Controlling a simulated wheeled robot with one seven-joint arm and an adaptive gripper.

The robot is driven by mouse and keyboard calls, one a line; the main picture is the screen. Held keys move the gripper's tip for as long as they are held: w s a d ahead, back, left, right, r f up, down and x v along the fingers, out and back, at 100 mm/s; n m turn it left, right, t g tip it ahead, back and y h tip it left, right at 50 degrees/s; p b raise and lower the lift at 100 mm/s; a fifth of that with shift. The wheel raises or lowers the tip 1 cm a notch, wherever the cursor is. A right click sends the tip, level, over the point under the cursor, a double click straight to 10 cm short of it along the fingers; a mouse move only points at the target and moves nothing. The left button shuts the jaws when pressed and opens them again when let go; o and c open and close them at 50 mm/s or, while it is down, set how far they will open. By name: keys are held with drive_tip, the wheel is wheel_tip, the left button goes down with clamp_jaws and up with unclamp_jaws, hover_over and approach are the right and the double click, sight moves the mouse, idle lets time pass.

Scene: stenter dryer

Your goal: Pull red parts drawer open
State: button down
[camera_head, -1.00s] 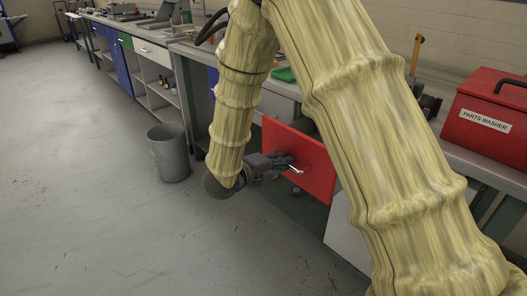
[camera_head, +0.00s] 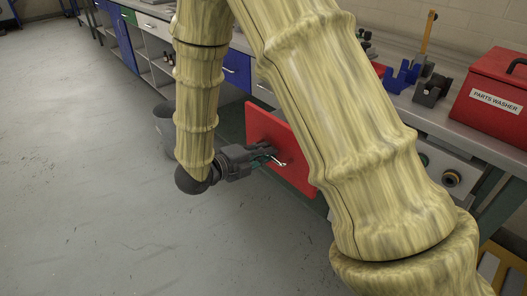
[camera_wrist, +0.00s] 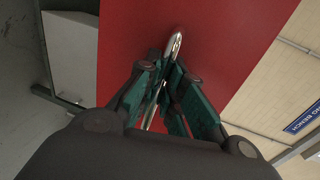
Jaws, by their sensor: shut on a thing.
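The red parts drawer (camera_head: 291,167) shows its red front under the bench, partly hidden behind my arm. Its front stands out from the bench, and its inside is hidden. A shiny metal handle (camera_head: 277,161) is on the front. My gripper (camera_head: 265,156) is at the handle, its fingers closed around it. In the wrist view, the red front (camera_wrist: 190,45) fills the middle, and the green-padded fingers of my gripper (camera_wrist: 165,82) pinch the silver handle (camera_wrist: 175,45).
A grey bin (camera_head: 164,124) stands on the floor behind my arm. A red parts washer (camera_head: 494,97) and blue and dark fixtures (camera_head: 402,76) sit on the bench. Blue drawers (camera_head: 237,70) lie farther along. The floor at left is clear.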

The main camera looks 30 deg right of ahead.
drive_tip(key=c, duration=1.5)
unclamp_jaws()
drive_tip(key=v, duration=1.2)
drive_tip(key=shift+f, duration=0.1)
